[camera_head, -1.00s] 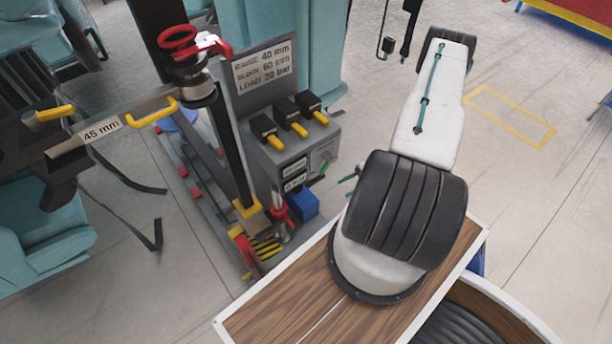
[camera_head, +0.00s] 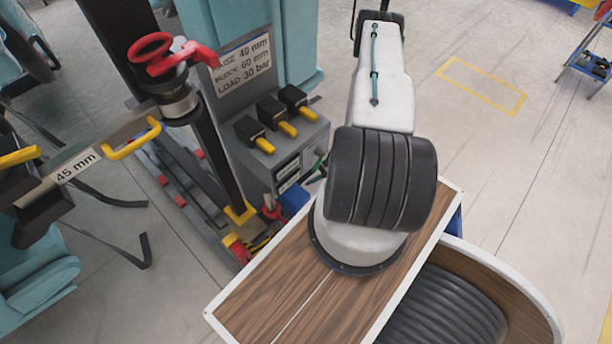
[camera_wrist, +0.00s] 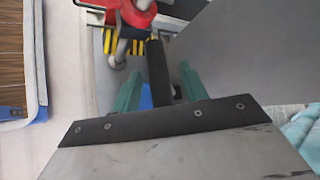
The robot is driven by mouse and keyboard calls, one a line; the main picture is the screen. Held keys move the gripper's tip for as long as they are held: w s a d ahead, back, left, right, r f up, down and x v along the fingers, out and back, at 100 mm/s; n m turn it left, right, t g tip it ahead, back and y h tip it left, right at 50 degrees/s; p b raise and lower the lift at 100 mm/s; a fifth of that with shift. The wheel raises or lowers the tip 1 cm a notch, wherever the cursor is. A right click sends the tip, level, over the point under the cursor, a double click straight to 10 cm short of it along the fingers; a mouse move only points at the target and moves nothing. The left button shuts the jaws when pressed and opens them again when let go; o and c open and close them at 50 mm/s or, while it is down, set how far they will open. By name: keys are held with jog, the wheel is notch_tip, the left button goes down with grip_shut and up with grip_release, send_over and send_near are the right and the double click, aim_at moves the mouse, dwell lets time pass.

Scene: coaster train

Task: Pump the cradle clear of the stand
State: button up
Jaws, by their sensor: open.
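My gripper (camera_wrist: 160,74) shows in the wrist view with its two green fingers apart. A dark upright bar (camera_wrist: 158,66) appears between or beyond the fingers; I cannot tell whether they touch it. Yellow-black stripes (camera_wrist: 110,42) and a red part (camera_wrist: 130,12) lie beyond. In the head view, a dark column (camera_head: 222,165) with a red top fitting (camera_head: 172,52) rises from a grey frame. A beam marked 45 mm (camera_head: 76,165) with a yellow handle (camera_head: 132,139) runs left from the column. I cannot tell which part is the cradle. My arm hides the gripper there.
Teal seats (camera_head: 30,265) and hanging straps are at left. A blue trolley (camera_head: 590,62) is at right. Floor around the yellow rectangle is clear.

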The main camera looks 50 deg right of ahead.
jog(key=shift+w+a+f, duration=0.2)
jog(key=shift+a+f, duration=0.05)
grip_shut()
jog(key=shift+s+f, duration=0.4)
jog(key=shift+s, duration=0.15)
jog(key=s+f, duration=0.5)
jog(key=f, duration=0.3)
jog(key=shift+s+f, duration=0.15)
jog(key=shift+s, duration=0.15)
